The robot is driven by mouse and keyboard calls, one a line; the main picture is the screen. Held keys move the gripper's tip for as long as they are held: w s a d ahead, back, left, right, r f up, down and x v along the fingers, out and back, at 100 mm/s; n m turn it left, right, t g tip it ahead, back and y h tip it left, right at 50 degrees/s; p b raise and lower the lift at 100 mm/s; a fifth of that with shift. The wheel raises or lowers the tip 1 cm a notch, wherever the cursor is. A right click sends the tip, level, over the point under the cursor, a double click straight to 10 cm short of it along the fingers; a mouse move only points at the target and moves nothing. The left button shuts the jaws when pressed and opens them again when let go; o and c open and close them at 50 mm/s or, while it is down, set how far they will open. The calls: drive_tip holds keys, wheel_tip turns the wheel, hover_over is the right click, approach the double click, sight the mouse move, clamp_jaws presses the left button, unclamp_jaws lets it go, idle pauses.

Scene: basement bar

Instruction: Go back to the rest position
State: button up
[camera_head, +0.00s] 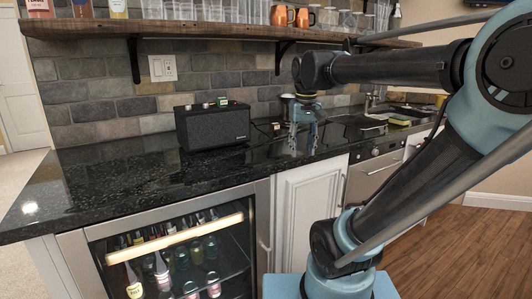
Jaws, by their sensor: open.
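My gripper (303,137) hangs at the end of my arm, pointing down over the black countertop (110,185). It is open, and I see nothing between its fingers. It is to the right of the black speaker (212,127). The fingertips appear close above the counter, but I cannot tell the exact gap. My arm reaches in from the right side of the picture.
A wooden shelf (210,31) with glasses, copper mugs and bottles runs above. A sink faucet (372,97) stands behind right. A glass-door fridge (180,250) is below. The counter's left part is clear.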

drive_tip(key=s+d+f+m, duration=0.1)
drive_tip(key=s+d+f, duration=0.2)
drive_tip(key=s+f, duration=0.3)
drive_tip(key=s+d+f+t, duration=0.1)
drive_tip(key=s+d+f, duration=0.3)
drive_tip(key=f, duration=1)
drive_tip(key=shift+s+d+m, duration=0.15)
drive_tip(key=shift+s+m, duration=0.25)
drive_tip(key=shift+s, duration=0.5)
drive_tip(key=shift+f, duration=0.1)
drive_tip(key=shift+w+f, duration=0.2)
drive_tip(key=shift+w, duration=0.2)
drive_tip(key=shift+c, duration=0.8)
drive_tip(key=shift+d, duration=0.15)
